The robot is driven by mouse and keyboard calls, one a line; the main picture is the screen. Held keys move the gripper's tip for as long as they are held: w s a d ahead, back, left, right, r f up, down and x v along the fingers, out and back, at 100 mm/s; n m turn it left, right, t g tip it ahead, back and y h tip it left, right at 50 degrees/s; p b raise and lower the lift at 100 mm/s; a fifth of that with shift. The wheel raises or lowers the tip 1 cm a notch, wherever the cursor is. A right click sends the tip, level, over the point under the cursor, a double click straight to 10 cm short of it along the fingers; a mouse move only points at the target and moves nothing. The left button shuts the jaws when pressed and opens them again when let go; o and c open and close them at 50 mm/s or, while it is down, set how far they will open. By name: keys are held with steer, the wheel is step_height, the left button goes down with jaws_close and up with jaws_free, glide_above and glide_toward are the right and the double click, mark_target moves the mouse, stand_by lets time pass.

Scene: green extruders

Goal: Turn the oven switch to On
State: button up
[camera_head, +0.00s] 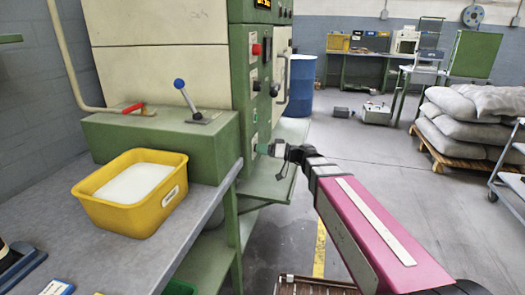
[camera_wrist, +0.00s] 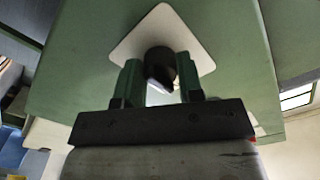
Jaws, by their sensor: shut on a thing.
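The oven switch is a black rotary knob (camera_wrist: 160,66) on a pale square plate (camera_wrist: 196,42), fixed to the green machine front. My gripper (camera_wrist: 158,76) has its two green fingers on either side of the knob and is shut on it. In the head view my gripper (camera_head: 270,149) reaches the lower part of the green machine's side panel (camera_head: 243,107). There it hides the knob. No On or Off lettering can be read in either view.
Above on the panel are a red button (camera_head: 256,49) and a black knob (camera_head: 256,86). A yellow bin (camera_head: 170,205) with white contents stands on the grey bench (camera_head: 110,258) at left. A blue drum (camera_head: 300,85) stands behind.

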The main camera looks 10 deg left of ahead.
steer(key=m, duration=0.5)
steer(key=shift+m, duration=0.3)
stand_by(0.4)
steer(key=o, duration=0.9)
steer(key=d, duration=0.7)
steer(key=s+d, duration=0.1)
steer(key=d, duration=0.3)
